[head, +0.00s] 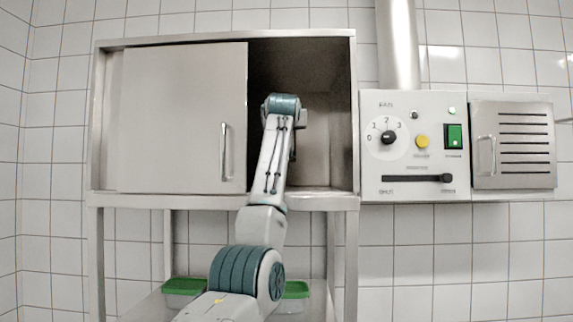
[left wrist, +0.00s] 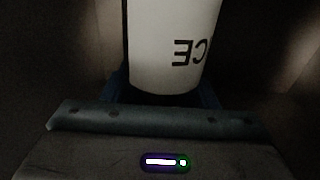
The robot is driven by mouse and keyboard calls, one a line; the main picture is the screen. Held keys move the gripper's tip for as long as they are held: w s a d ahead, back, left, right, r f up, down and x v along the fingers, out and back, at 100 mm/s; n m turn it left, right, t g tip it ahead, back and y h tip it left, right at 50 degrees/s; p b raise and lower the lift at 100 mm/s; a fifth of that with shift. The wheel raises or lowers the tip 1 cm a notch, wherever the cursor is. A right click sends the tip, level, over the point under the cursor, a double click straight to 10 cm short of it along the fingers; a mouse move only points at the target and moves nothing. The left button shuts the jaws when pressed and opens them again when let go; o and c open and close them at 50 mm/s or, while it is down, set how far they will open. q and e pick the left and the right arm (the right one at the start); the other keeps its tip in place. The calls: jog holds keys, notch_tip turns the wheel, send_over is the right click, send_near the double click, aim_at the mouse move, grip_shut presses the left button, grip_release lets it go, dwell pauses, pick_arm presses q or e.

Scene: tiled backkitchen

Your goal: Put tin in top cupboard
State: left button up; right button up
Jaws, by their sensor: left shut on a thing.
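The top cupboard (head: 222,39) is a steel wall unit with its right half open and dark inside. My left arm reaches up into this opening, and its hand is hidden behind the wrist in the head view. In the left wrist view the tin (left wrist: 170,45) is white with dark letters, of which "CE" shows upside down. My left gripper (left wrist: 165,95) is shut on the tin, with the dark fingers at either side of its near end. The tin's far end is cut off by the frame. My right gripper is not in view.
A sliding door (head: 180,115) with a bar handle covers the cupboard's left half. A control panel (head: 415,145) with knobs and a steel vent box (head: 513,145) hang to the right. Green-lidded containers (head: 184,286) stand below the cupboard. The opening has free room right of my arm.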

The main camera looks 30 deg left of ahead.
pick_arm(q)
jog(key=shift+s+d+f, duration=0.15)
jog(key=shift+s+f, duration=0.1)
jog(key=shift+f, duration=0.25)
jog(key=shift+s+d+f, duration=0.15)
jog(key=shift+s+f, duration=0.05)
jog(key=shift+f, duration=0.3)
jog(key=shift+w+a+f+p, duration=0.3)
jog(key=shift+w+f, duration=0.1)
jog(key=shift+f, duration=0.15)
jog(key=f, duration=0.2)
jog(key=w+f+p, duration=0.1)
jog(key=shift+a+f, duration=0.25)
jog(key=shift+a, duration=0.05)
jog(key=shift+s+d+f, duration=0.15)
jog(key=shift+s+f, duration=0.15)
jog(key=shift+f, duration=0.2)
jog(key=o, duration=1.2)
jog(key=shift+s+d+f+b, duration=0.15)
jog(key=shift+s+d+b, duration=0.1)
jog(key=shift+b, duration=0.25)
jog(key=b+v, duration=0.7)
jog(key=v, duration=0.4)
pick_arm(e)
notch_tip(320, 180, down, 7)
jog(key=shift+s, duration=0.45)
